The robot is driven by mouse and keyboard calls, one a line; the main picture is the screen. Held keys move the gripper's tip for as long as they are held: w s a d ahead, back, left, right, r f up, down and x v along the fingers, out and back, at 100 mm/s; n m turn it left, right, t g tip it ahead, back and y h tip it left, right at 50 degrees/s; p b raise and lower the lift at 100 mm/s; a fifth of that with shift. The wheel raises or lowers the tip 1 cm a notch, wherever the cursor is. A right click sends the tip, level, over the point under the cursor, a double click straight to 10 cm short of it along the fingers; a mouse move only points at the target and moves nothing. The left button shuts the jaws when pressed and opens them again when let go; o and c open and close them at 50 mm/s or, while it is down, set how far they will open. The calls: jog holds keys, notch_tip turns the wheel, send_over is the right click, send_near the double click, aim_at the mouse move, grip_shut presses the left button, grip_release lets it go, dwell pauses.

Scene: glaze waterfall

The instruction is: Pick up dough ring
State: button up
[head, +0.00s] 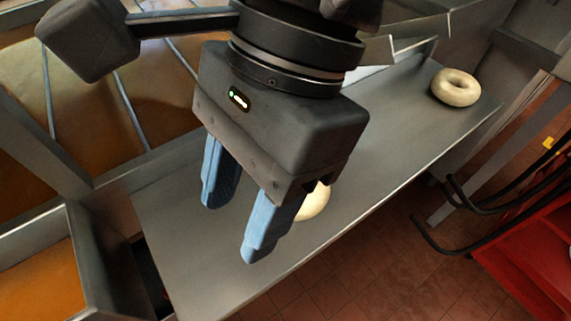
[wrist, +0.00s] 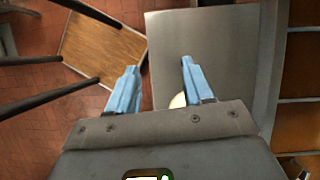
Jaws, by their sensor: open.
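My gripper (head: 230,228) is open, its two blue fingers apart with nothing seen between them, over the near part of a grey metal shelf (head: 250,275). One pale dough ring (head: 315,203) lies on the shelf, mostly hidden behind the right finger and the gripper body. In the wrist view a small part of a pale dough ring (wrist: 178,101) shows at the gripper body's edge, beside the right finger; the rest is hidden. The open gripper also shows there (wrist: 159,66). Another whole dough ring (head: 456,87) lies at the shelf's far right end, away from the gripper.
Glaze trays (head: 85,75) with metal dividers lie left of the shelf. A red rack (head: 530,240) with black bars stands at the right. Tiled floor (head: 390,250) lies below the shelf's edge. A wooden board (wrist: 102,48) shows in the wrist view. The middle of the shelf is clear.

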aim_at(313, 196)
jog(key=w+d+t+h, duration=0.1)
jog(key=w+d, duration=0.1)
jog(key=w+d+f+t+h, duration=0.1)
jog(key=w+d, duration=0.1)
jog(key=w+d+f+t+h, duration=0.1)
jog(key=w+d, duration=0.1)
jog(key=shift+d+n, duration=0.3)
jog(key=shift+w+d+f+h, duration=0.1)
jog(key=shift+d+f+h, duration=0.05)
jog(key=shift+f+h, duration=0.15)
jog(key=shift+f+p, duration=0.8)
jog(key=shift+f, duration=2.9)
jog(key=c, duration=0.8)
